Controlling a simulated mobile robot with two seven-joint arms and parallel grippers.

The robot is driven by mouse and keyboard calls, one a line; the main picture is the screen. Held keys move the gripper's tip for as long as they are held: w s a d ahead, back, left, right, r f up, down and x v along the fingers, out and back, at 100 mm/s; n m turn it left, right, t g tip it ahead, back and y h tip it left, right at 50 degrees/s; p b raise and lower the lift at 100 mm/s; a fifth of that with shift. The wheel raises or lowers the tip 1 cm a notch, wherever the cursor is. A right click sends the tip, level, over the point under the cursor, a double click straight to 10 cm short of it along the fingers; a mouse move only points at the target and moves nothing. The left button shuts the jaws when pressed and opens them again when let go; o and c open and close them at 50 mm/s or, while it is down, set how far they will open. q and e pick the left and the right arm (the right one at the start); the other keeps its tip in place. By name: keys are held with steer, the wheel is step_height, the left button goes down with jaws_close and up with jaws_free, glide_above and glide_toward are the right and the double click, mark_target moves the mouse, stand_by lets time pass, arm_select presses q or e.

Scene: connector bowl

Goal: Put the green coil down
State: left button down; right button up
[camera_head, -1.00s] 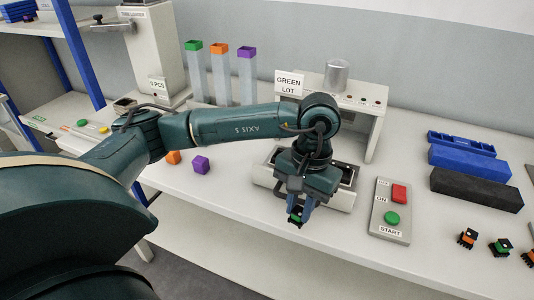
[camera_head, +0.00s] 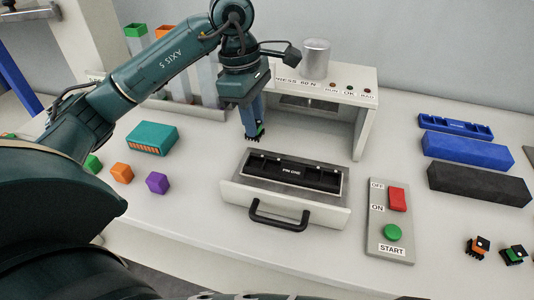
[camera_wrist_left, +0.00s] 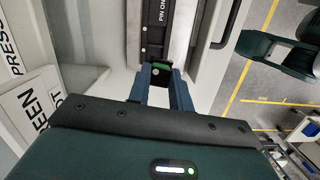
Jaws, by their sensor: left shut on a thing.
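My left gripper (camera_head: 252,122) is shut on the green coil (camera_head: 259,131), a small black part with green on it and pins pointing down. In the head view it hangs in front of the left side of the press, behind and left of the drawer nest (camera_head: 293,173) marked PIN ONE. The left wrist view shows the green coil (camera_wrist_left: 161,66) between the two blue fingers, beside the end of the black nest (camera_wrist_left: 154,22). I cannot tell its exact height.
The press (camera_head: 362,105) stands behind the drawer, whose black handle (camera_head: 278,215) faces front. A switch panel (camera_head: 390,222), blue and black blocks and loose coils (camera_head: 477,247) lie to the right. A teal box (camera_head: 152,138) and coloured cubes (camera_head: 157,183) lie left.

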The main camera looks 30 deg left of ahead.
arm_select(q)
steer(key=shift+w+a+n, duration=0.2)
steer(key=shift+w+n, duration=0.1)
steer(key=shift+n, duration=0.2)
step_height(320, 180, down, 5)
steer(key=shift+s+a+r, duration=0.1)
step_height(320, 180, down, 4)
steer(key=shift+f, duration=0.35)
steer(key=shift+f, duration=0.15)
steer(key=c, duration=1.3)
jaws_free()
steer(key=shift+o, duration=0.2)
